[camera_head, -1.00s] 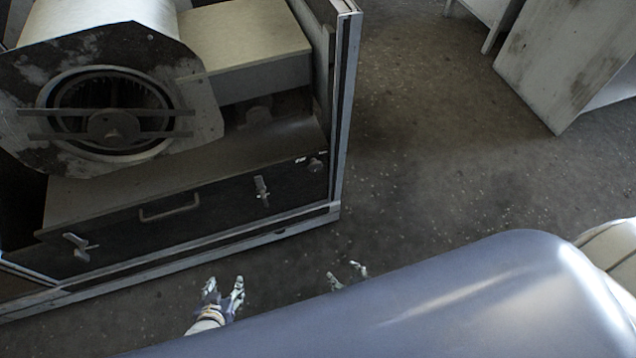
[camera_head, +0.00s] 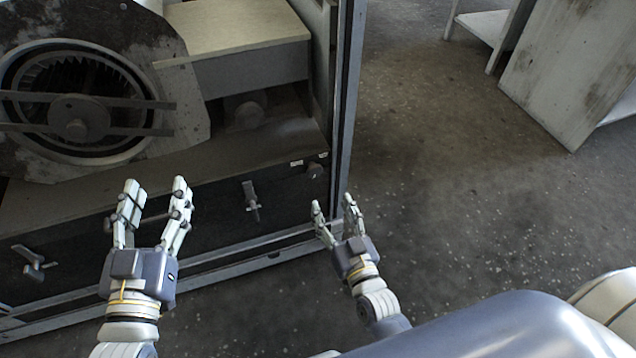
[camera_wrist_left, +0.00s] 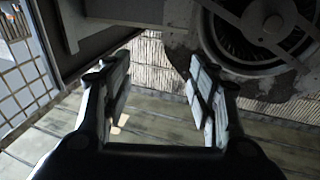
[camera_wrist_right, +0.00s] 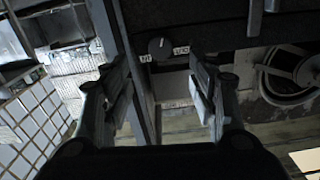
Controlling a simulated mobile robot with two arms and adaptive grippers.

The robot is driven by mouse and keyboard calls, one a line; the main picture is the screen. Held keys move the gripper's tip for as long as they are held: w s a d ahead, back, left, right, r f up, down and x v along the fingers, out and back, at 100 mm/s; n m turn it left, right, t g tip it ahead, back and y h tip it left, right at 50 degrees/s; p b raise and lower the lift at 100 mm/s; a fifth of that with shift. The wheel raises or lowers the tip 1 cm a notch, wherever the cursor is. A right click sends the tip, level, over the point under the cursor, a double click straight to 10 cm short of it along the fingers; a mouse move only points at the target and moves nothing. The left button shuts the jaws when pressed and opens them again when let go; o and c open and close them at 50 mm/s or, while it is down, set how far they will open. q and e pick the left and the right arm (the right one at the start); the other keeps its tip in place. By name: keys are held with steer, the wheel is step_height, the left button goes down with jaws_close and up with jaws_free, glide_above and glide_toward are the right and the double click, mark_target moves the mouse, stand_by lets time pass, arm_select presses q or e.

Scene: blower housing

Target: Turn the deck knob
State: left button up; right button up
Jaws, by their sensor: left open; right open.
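A small dark round knob (camera_head: 315,170) sits at the right end of the housing's dark front panel (camera_head: 215,205), beside a small white label. In the right wrist view the knob (camera_wrist_right: 160,48) shows a pale pointer mark and white labels near it, between and beyond the fingers. My right gripper (camera_head: 333,202) is open and empty, just below and right of the knob in the head view, apart from it. My left gripper (camera_head: 155,183) is open and empty in front of the panel's left-middle part; it also shows in the left wrist view (camera_wrist_left: 160,75).
A blower (camera_head: 80,115) with a round fan opening stands on the deck at left. Latches (camera_head: 251,198) (camera_head: 34,262) stick out of the front panel. A metal frame post (camera_head: 347,100) rises right of the knob. Open floor (camera_head: 450,170) lies to the right.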

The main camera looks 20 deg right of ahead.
mark_target(316, 174)
steer(key=w+b, duration=0.2)
steer(key=w, duration=0.7)
steer(key=shift+w+a+f+b, duration=0.1)
steer(key=shift+w+a+b, duration=0.05)
steer(key=shift+w+b, duration=0.2)
arm_select(q)
steer(key=s+r+t+h, duration=0.1)
steer(key=s+r+t, duration=0.1)
steer(key=r+t, duration=0.2)
steer(key=s+r+t+h, duration=0.1)
steer(key=s+r+t, duration=0.2)
steer(key=r, duration=0.5)
steer(key=shift+s+t+h, duration=0.3)
steer(key=shift+t+h, duration=0.1)
arm_select(e)
steer(key=shift+w, duration=0.35)
steer(key=shift+c, duration=0.3)
steer(key=c, duration=1)
